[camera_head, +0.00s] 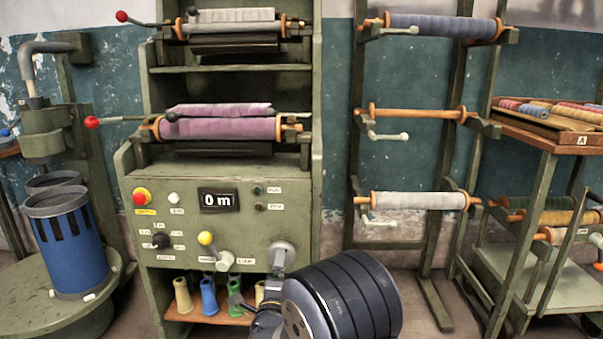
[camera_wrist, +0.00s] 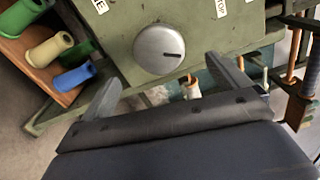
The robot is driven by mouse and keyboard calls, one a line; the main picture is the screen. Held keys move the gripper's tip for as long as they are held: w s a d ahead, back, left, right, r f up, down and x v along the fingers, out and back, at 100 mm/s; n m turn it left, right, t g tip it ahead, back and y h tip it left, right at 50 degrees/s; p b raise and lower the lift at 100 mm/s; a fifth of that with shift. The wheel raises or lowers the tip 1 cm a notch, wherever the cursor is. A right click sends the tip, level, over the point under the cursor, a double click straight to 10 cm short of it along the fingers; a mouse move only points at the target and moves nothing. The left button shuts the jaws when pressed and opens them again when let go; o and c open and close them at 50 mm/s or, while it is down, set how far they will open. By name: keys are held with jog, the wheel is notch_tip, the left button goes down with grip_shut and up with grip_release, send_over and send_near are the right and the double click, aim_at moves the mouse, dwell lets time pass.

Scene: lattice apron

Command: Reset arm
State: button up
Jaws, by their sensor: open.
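My gripper (camera_wrist: 162,70) is open in the wrist view, with its two grey fingers spread apart and nothing between them. A round grey knob (camera_wrist: 158,48) on the green machine's panel lies just beyond the fingertips, apart from them as far as I can tell. The same knob (camera_head: 283,252) shows at the lower right of the panel in the head view. My dark arm fills the bottom middle there and hides part of the machine's lower shelf. The gripper's fingers are not clear in the head view.
The green machine (camera_head: 225,185) carries rolls and a display reading 0 m. Coloured cones (camera_head: 208,296) stand on its low shelf. A blue slotted bin (camera_head: 68,250) is at left. A roll rack (camera_head: 358,130) and a spool cart (camera_head: 540,290) stand at right.

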jog(key=w, duration=0.3)
jog(key=w+b, duration=0.1)
jog(key=w, duration=0.3)
jog(key=w+b, duration=0.1)
jog(key=w, duration=0.2)
jog(key=shift+w+d+f, duration=0.25)
jog(key=shift+r+n, duration=0.15)
jog(key=shift+n, duration=0.55)
jog(key=n, duration=0.3)
jog(key=shift+n, duration=0.4)
jog(key=n, duration=0.6)
jog(key=n+p, duration=0.1)
jog(key=n, duration=0.3)
jog(key=shift+s+r+n, duration=0.1)
jog(key=shift+r+n, duration=0.05)
jog(key=shift+n, duration=0.25)
jog(key=n+p, duration=0.3)
jog(key=n, duration=0.2)
jog(key=shift+n, duration=0.4)
